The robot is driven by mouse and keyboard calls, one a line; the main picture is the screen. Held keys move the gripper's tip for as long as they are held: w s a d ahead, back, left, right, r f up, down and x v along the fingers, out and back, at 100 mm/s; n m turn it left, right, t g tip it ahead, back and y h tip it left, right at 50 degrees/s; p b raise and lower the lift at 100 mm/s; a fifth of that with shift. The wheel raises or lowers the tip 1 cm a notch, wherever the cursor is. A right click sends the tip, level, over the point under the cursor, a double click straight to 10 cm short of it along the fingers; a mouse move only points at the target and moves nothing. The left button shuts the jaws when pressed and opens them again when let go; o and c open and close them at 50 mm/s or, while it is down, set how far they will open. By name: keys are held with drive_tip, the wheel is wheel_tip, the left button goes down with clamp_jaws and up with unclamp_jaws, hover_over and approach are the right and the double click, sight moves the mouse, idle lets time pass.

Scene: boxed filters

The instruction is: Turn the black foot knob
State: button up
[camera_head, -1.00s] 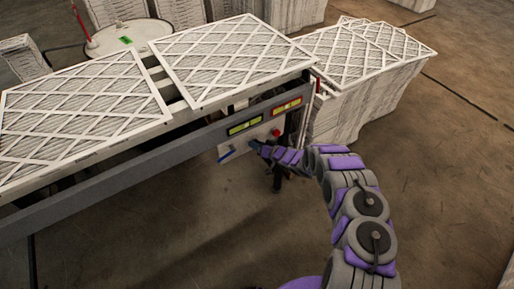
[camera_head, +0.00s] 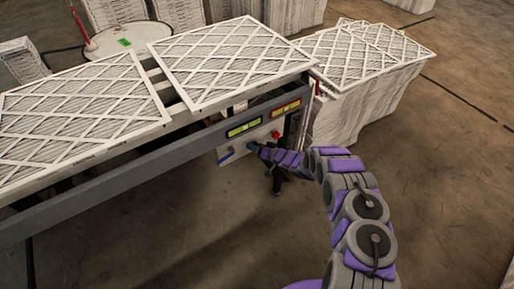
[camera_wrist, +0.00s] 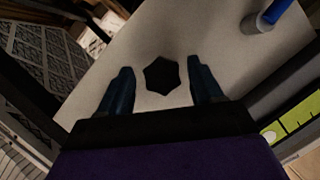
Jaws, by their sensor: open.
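The black knob (camera_wrist: 162,76) is a dark, six-sided shape on a pale panel (camera_wrist: 222,45) in the wrist view. My gripper (camera_wrist: 162,82) is open, with one dark finger on each side of the knob and a gap to it on both sides. How deep the fingertips reach along the knob cannot be told. In the head view my gripper (camera_head: 254,148) is at the white control panel (camera_head: 236,151) on the side of the conveyor. The knob cannot be made out there, near the gripper.
A blue-handled lever (camera_wrist: 270,15) is on the same panel, and a red button (camera_head: 276,135) is close by. Green (camera_head: 244,128) and orange (camera_head: 287,108) labels are on the rail above. Filters (camera_head: 232,60) lie on the conveyor. The floor at the right is clear.

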drive_tip(key=p+v, duration=0.3)
drive_tip(key=v, duration=1.4)
drive_tip(key=shift+d, duration=0.2)
